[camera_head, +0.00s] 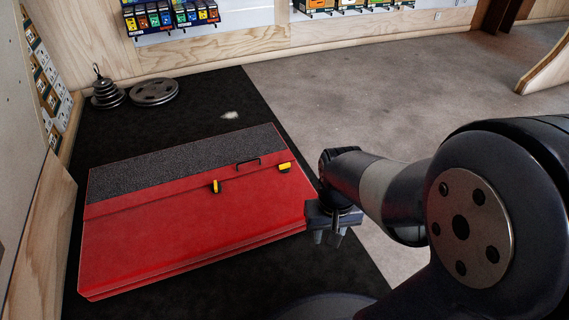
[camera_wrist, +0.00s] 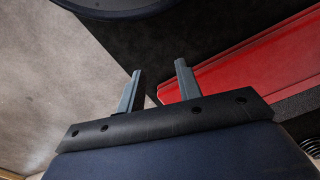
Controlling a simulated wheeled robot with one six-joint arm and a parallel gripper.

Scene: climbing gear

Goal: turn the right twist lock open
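The right twist lock (camera_head: 284,167) is a small yellow and black piece near the right end of the red case (camera_head: 170,240). Its yellow part lies roughly sideways. The left twist lock (camera_head: 215,187), also yellow and black, stands more upright. My gripper (camera_head: 331,237) is just off the case's right front corner, apart from both locks. In the wrist view my gripper (camera_wrist: 160,70) has its two fingers spread with nothing between them. There the red case (camera_wrist: 250,55) shows at the right, with no lock in view.
Black weight plates (camera_head: 154,92) and a stacked weight (camera_head: 107,92) stand at the back left. Concrete floor (camera_head: 350,110) is clear behind and to the right.

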